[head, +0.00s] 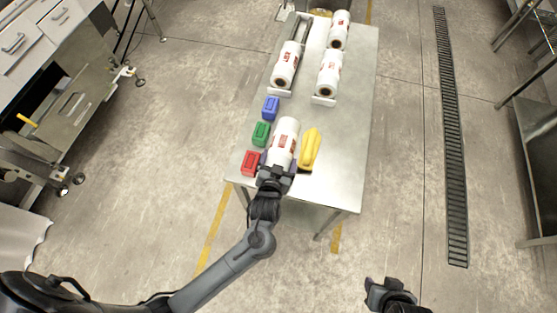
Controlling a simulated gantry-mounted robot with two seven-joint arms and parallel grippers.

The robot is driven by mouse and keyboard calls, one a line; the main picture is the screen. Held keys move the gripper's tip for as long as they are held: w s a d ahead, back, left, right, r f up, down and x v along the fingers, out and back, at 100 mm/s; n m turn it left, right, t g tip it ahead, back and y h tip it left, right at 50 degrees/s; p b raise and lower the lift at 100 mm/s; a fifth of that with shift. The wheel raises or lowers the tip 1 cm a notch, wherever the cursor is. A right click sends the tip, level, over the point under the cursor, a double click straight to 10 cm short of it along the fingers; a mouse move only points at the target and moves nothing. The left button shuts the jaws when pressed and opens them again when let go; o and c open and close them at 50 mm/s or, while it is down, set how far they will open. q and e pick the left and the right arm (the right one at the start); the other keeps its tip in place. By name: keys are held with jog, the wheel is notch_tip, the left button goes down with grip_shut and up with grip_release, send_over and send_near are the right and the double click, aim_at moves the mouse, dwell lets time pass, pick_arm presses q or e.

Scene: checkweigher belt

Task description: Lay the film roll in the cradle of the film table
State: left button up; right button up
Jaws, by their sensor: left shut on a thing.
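A white film roll (285,138) with red print is in my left gripper (277,170) at the near end of the metal film table (345,165). The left gripper is shut on the roll's near end, and the roll points away from me. I cannot tell if it touches the tabletop. Three similar rolls lie at the far end: one at the left (286,65), one at the right (329,72) and one behind it (340,30). White supports (323,101) show under the front rolls; I cannot tell which one is the cradle. My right gripper (381,284) is low at the bottom edge, away from the table.
Blue (271,108), green (261,134) and red (251,162) blocks line the table's left edge. A yellow object (310,149) lies close to the right of the held roll. The table's right middle is bare. A drawer cabinet (40,45) stands at far left.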

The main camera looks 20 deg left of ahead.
pick_arm(q)
jog(key=o, duration=1.3)
jog(key=shift+f, duration=0.1)
jog(key=shift+c, duration=0.2)
jog(key=shift+s+d+r, duration=0.1)
jog(key=shift+s+r, duration=0.25)
jog(key=shift+s, duration=0.1)
jog(key=p+v, duration=0.2)
jog(key=v, duration=0.9)
jog(key=s+a+m+g+h, duration=0.2)
jog(key=s+a+g+h, duration=0.1)
jog(key=s+a+g, duration=0.5)
jog(key=s+g, duration=0.1)
jog(key=s, duration=0.2)
jog(key=shift+s+a+m+g, duration=0.3)
